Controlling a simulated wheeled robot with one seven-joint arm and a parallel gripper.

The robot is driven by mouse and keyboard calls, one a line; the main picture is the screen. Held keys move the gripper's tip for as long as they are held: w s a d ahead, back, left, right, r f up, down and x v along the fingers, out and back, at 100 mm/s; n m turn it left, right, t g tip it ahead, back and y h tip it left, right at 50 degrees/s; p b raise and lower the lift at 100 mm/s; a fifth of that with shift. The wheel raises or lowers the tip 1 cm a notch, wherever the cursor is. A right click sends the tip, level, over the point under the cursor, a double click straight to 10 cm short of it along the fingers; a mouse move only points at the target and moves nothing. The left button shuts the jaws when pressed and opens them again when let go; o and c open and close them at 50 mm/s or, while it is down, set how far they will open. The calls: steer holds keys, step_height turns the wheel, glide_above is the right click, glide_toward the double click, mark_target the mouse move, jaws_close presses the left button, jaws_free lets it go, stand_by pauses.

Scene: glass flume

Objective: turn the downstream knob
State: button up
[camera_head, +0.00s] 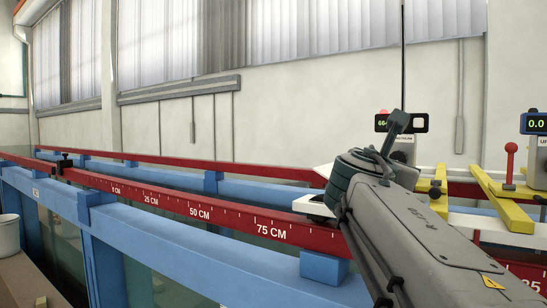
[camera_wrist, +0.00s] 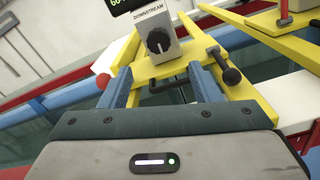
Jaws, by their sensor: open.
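The downstream knob (camera_wrist: 158,40) is a dark round knob with a light pointer line, on a pale box labelled DOWNSTREAM (camera_wrist: 152,22) in the wrist view. My gripper (camera_wrist: 160,72) is open, its two blue-grey fingers apart on either side below the knob in the picture. Nothing is between the fingers, and I see no contact with the knob. In the head view my gripper (camera_head: 396,128) reaches in front of the box (camera_head: 403,152) and its lit display (camera_head: 420,123). The knob itself is hidden there by my arm.
A second display unit (camera_head: 537,123) and red-balled lever (camera_head: 510,150) stand right. A red scale rail (camera_head: 230,217) runs along the flume.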

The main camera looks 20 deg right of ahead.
mark_target(398, 159)
steer(key=p+x, duration=0.2)
steer(key=x, duration=0.9)
steer(key=shift+w+d+f, duration=0.15)
steer(key=shift+w+d, duration=0.05)
steer(key=shift+w, duration=0.2)
steer(key=c, duration=1)
